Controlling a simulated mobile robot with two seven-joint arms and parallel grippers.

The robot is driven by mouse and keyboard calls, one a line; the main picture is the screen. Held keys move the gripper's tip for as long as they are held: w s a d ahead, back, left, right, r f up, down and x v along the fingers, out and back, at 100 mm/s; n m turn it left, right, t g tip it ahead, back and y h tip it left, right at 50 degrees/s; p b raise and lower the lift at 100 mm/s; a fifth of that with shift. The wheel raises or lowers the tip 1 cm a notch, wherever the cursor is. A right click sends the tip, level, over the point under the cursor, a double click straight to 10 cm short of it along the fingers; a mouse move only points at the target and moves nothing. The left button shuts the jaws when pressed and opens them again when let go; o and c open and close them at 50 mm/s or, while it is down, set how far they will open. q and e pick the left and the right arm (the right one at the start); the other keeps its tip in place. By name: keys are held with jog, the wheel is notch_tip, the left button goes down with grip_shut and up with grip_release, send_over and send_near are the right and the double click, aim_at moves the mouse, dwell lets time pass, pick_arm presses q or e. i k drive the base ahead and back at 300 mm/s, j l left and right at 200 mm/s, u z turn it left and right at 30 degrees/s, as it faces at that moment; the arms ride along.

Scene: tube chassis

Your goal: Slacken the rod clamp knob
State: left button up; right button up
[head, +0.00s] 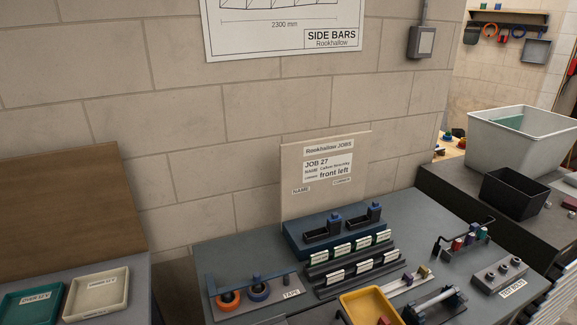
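A dark fixture holding a pale horizontal rod (436,302) sits near the front of the grey bench, close to the bottom edge of the head view. Dark blocks stand at the rod's ends. I cannot make out a clamp knob for certain at this size. A rack with a dark bar and several coloured pieces (465,238) stands farther back on the right. Neither of my grippers is in view.
The grey bench (225,252) also bears a tape holder (258,292), blue-based card racks (300,245), a yellow tray (370,304) and a test bolts block (502,276). A job board (325,205) stands behind. Bare bench shows at the back left.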

aim_at(463, 298)
jog(key=k+l+z, duration=0.15)
jog(key=z, duration=0.3)
jog(key=l+z, duration=0.4)
jog(key=k, duration=0.05)
